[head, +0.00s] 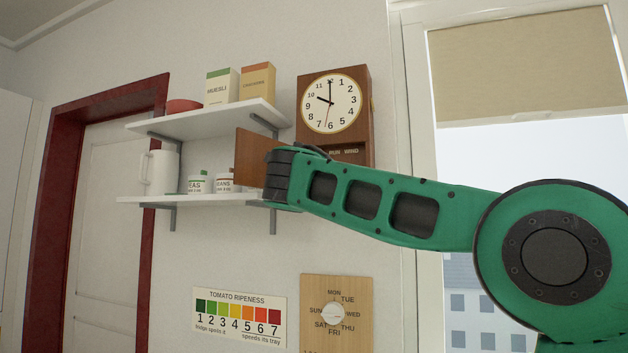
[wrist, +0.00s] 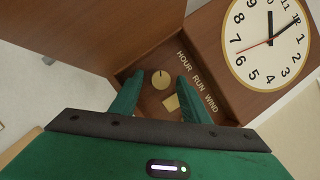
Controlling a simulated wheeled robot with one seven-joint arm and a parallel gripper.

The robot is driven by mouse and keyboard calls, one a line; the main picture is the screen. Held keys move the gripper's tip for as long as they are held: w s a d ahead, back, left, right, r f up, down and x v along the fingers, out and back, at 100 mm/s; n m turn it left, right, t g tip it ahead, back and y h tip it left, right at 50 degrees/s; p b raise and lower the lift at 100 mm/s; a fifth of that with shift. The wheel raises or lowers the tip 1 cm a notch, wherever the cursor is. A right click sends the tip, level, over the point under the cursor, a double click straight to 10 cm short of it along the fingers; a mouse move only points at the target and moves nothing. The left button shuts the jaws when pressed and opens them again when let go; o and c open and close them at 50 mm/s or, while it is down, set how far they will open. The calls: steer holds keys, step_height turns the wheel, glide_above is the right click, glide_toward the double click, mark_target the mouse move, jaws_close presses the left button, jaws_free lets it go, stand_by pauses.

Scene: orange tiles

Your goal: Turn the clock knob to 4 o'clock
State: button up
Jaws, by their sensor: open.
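The wall clock (head: 333,122) has a brown wooden case and a cream face. Its short hand points at 10 and its long hand at 12; the face also shows tilted in the wrist view (wrist: 262,65). Below the face, in a recess, is a round brass knob (wrist: 161,79) with a dark mark pointing up in the picture. The words HOUR, RUN, WIND (wrist: 197,82) run beside it. My gripper (wrist: 160,77) is open, its green fingers on either side of the knob in the wrist view. Contact cannot be told. In the head view my arm hides the gripper and knob.
A brown open panel (head: 255,158) sticks out left of the recess. A second brass piece (wrist: 172,102) sits near the knob, between the fingers in the picture. Shelves (head: 210,121) with boxes and jars are to the left; a weekday dial board (head: 361,290) hangs below.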

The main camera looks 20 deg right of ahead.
steer(key=shift+w, duration=0.1)
steer(key=c, duration=1.1)
steer(key=shift+o, duration=0.2)
steer(key=shift+d, duration=0.1)
steer(key=shift+n, duration=0.3)
